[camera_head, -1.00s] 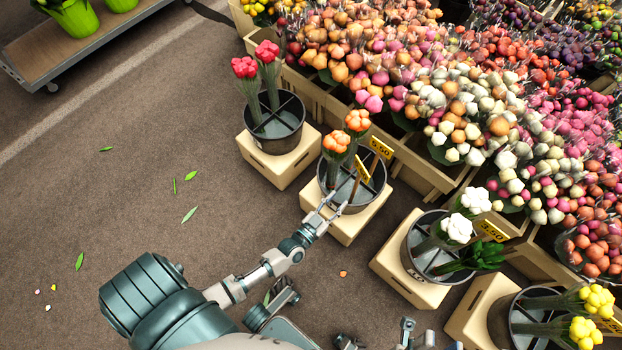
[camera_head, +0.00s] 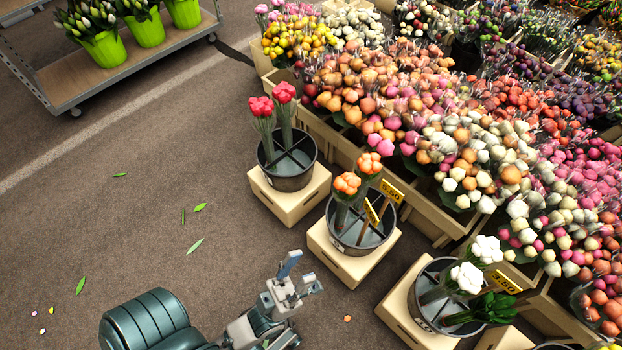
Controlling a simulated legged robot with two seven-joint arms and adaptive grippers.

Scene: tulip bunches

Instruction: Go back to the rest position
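My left gripper (camera_head: 304,272) is at the bottom centre, with its fingers spread apart and nothing between them. It is in front of and to the left of the bucket of orange tulips (camera_head: 347,184), apart from it. That dark bucket (camera_head: 343,236) stands on a cream block, with the orange bunches upright in it. The red tulips (camera_head: 273,107) stand in another divided bucket (camera_head: 288,177) farther back. White tulips (camera_head: 467,277) lean in a third bucket at the lower right, beside a green-leaved bunch (camera_head: 487,308). My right gripper is out of view.
Crates of mixed flower bunches (camera_head: 430,110) fill the right and back. A grey cart (camera_head: 85,75) with green pots stands at the upper left.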

